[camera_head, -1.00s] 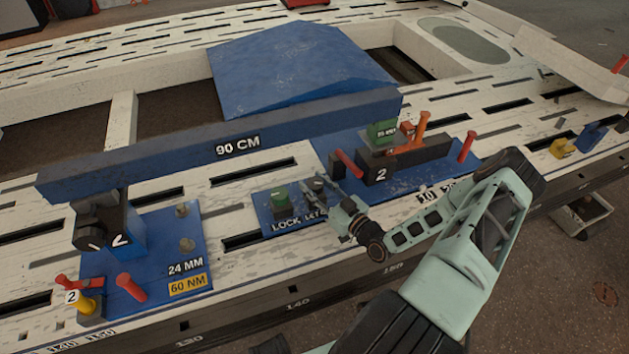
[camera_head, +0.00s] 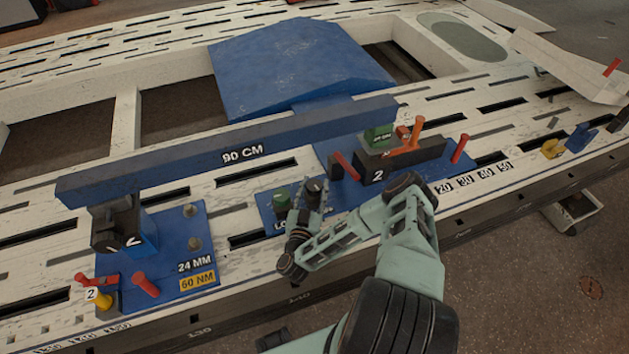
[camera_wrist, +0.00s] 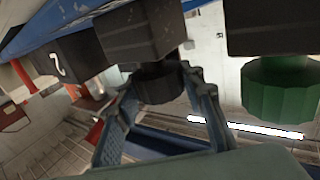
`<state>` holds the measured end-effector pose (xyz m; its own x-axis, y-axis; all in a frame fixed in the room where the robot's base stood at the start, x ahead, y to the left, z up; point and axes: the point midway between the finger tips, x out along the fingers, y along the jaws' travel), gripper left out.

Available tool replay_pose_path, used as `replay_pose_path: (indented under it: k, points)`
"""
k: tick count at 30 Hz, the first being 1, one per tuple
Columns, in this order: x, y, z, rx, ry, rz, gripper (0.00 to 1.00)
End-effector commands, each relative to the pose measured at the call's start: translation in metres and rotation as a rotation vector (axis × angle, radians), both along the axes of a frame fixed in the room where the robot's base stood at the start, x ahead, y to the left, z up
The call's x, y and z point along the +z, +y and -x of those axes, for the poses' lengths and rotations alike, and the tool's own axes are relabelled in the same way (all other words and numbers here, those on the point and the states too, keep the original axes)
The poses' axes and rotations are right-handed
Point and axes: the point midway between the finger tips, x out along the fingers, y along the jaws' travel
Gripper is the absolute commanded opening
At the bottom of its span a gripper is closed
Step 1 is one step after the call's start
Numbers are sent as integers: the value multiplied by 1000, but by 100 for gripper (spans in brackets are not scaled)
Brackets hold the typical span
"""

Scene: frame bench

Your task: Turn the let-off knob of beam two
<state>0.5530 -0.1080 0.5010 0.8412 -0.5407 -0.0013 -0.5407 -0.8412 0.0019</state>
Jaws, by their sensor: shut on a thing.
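The dark let-off knob (camera_head: 314,188) stands on a small blue plate (camera_head: 268,212) on the bench, right of a green knob (camera_head: 283,199). My gripper (camera_head: 309,208) reaches it from the front in the head view. In the wrist view my gripper (camera_wrist: 163,100) has its fingers on either side of the dark knob (camera_wrist: 158,84) and is shut on it. The green knob (camera_wrist: 280,88) is apart at the right there. The plate's label is mostly hidden by my gripper. A dark block marked 2 (camera_head: 377,176) stands behind to the right.
A long blue beam marked 90 CM (camera_head: 215,158) spans behind the knobs. Red handles (camera_head: 346,165) and an orange lever (camera_head: 407,140) rise at the right. A blue plate marked 24 MM and 60 NM (camera_head: 170,262) lies at the left. Bench front edge lies close to my arm.

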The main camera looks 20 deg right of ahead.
Motion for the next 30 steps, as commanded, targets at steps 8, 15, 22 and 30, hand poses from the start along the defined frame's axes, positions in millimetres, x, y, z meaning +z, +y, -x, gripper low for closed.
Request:
replay_pose_path:
  k: [8, 15, 22, 30]
  points:
    - [7, 2, -1, -129, -3, 3, 12]
    - [5, 0, 0, -202, -4, 2, 12]
    - [3, -1, -1, -230, -5, 2, 12]
    - [2, -2, -1, -237, -6, 2, 12]
